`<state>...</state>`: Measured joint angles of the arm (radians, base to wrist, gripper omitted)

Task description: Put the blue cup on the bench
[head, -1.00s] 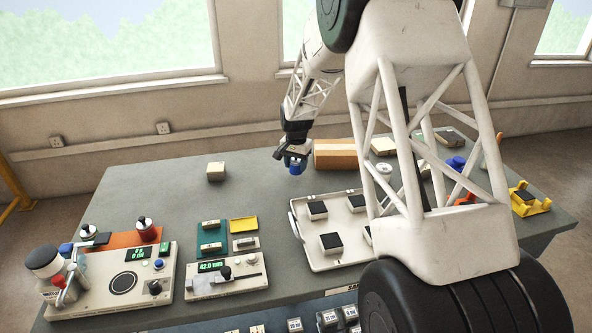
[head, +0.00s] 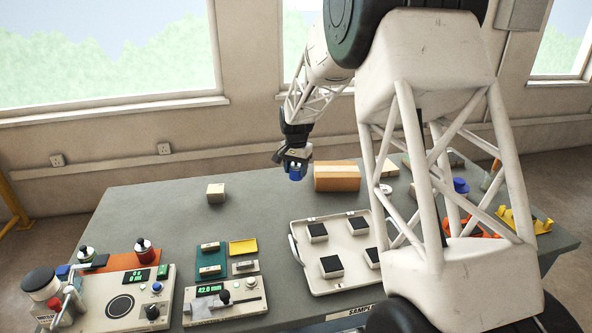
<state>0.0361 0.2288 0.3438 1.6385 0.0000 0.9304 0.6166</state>
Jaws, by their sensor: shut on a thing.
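My gripper (head: 295,162) is in the head view, above the back part of the grey bench (head: 262,205). It is shut on the blue cup (head: 296,174), which hangs just below the fingers. The cup is small, and the fingers and wrist hide its upper part. It appears held clear of the bench top, just left of the orange-brown box. The exact height of the cup over the bench cannot be told.
The orange-brown box (head: 337,177) stands close to the right of the cup. A small beige block (head: 216,193) is to the left, with bare bench between. A white tray (head: 335,285) with dark-topped tiles and test devices (head: 125,290) fill the front. Another blue item (head: 461,185) is at the right.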

